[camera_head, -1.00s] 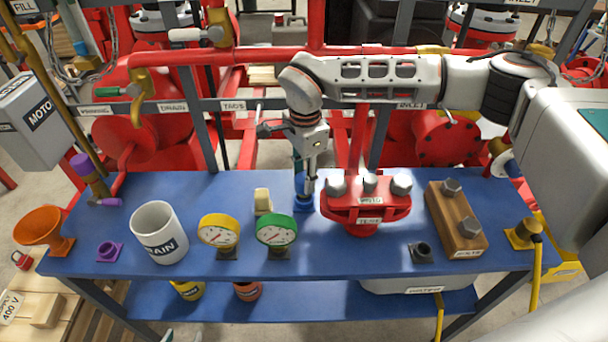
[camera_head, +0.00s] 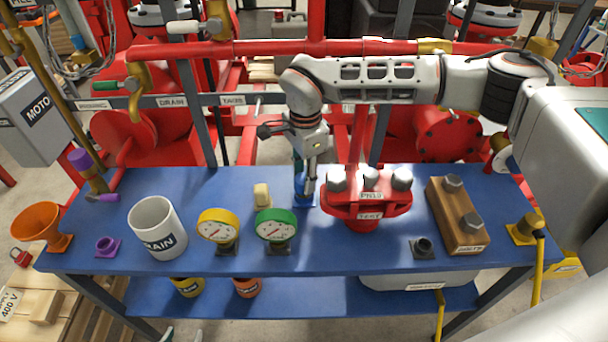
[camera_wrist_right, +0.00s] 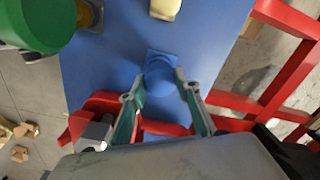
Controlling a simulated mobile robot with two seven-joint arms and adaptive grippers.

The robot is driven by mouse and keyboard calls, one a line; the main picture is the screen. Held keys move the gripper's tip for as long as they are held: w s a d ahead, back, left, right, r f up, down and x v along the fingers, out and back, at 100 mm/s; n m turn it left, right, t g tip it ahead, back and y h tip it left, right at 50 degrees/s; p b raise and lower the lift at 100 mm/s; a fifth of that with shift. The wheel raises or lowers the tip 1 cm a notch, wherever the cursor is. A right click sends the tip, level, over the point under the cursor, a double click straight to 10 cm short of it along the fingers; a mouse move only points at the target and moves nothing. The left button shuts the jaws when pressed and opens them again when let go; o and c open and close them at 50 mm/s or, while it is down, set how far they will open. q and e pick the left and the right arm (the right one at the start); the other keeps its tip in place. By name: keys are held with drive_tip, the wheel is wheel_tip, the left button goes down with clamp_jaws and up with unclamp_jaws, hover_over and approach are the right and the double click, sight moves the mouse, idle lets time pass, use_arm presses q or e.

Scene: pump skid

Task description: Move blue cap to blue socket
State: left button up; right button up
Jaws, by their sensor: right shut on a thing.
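The blue cap (camera_wrist_right: 163,82) sits between the fingers of my right gripper (camera_wrist_right: 160,76) in the right wrist view. The blue socket (camera_wrist_right: 162,54), with a square base, shows directly at the cap. In the head view, my right gripper (camera_head: 309,172) points down at the back middle of the bench, shut on the blue cap (camera_head: 304,187). The cap is over or in the blue socket (camera_head: 303,202); how deep it sits cannot be told. My left gripper is not in view.
On the blue bench (camera_head: 330,260), a red flange stand (camera_head: 367,208) is close on the right. A green gauge (camera_head: 276,225), yellow gauge (camera_head: 217,225) and cream block (camera_head: 262,195) stand to the left. A wooden block (camera_head: 456,222) stands further right. Red pipework lies behind.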

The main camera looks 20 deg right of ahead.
drive_tip(key=shift+f+b, duration=0.3)
drive_tip(key=shift+f, duration=0.4)
drive_tip(key=o, duration=1.3)
wheel_tip(320, 180, up, 12)
drive_tip(key=shift+s, duration=0.1)
